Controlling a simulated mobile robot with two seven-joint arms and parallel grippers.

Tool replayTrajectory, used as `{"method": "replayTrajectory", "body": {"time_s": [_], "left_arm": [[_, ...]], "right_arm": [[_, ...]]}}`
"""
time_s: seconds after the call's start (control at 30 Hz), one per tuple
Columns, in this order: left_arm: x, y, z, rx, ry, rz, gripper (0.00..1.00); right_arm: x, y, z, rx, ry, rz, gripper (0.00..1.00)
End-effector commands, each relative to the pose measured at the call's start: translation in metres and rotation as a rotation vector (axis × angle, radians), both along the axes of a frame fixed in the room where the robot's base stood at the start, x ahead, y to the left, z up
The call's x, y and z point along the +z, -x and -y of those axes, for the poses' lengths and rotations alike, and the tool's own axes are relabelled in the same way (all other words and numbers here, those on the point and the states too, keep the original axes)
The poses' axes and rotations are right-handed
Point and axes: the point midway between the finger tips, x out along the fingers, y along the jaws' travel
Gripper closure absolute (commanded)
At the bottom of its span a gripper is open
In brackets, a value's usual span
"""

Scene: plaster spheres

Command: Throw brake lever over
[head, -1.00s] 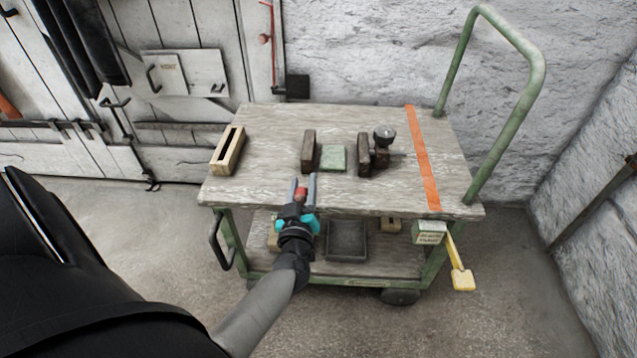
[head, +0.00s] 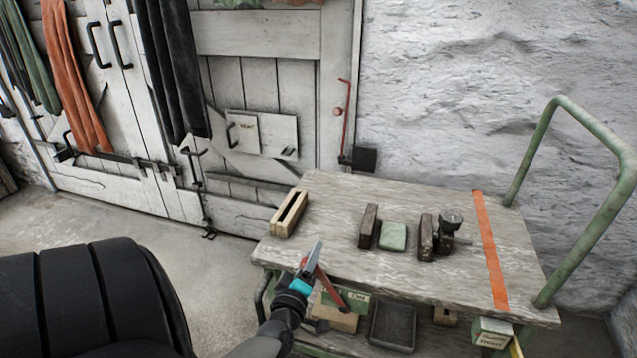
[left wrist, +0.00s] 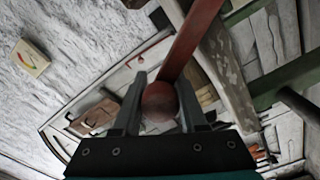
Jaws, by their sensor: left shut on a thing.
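The red brake lever (head: 330,288) is a flat bar at the front of the cart, slanting up to the left from near the lower shelf. Its lower end is close to the shelf goods, and I cannot make out its pivot. My left gripper (head: 311,258) is shut at its upper end, in front of the cart's front edge towards the left. In the left wrist view, the round red knob (left wrist: 160,102) sits between the two fingers (left wrist: 161,82), with the red bar (left wrist: 192,38) running up from it. My right gripper is not in view.
The cart top (head: 400,275) carries a slotted wooden block (head: 289,213), dark blocks (head: 368,226), a green pad (head: 393,236) and an orange strip (head: 490,250). A black tray (head: 393,328) sits on the lower shelf. Floor left of the cart is clear.

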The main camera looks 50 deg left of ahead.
Motion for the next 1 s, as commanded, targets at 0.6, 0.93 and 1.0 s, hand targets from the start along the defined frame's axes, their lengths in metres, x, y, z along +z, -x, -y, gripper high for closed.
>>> {"method": "replayTrajectory", "body": {"time_s": [0.6,0.93,1.0], "left_arm": [[-0.0047,0.002,-0.0005,-0.002,0.023,0.003,0.45],[-0.0024,0.0012,-0.001,-0.001,0.016,0.007,0.3],[-0.0022,0.0018,-0.0006,-0.001,0.016,0.007,0.3]], "right_arm": [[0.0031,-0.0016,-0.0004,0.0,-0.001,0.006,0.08],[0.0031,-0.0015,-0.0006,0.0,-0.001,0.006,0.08],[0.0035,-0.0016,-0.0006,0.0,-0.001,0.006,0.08]]}}
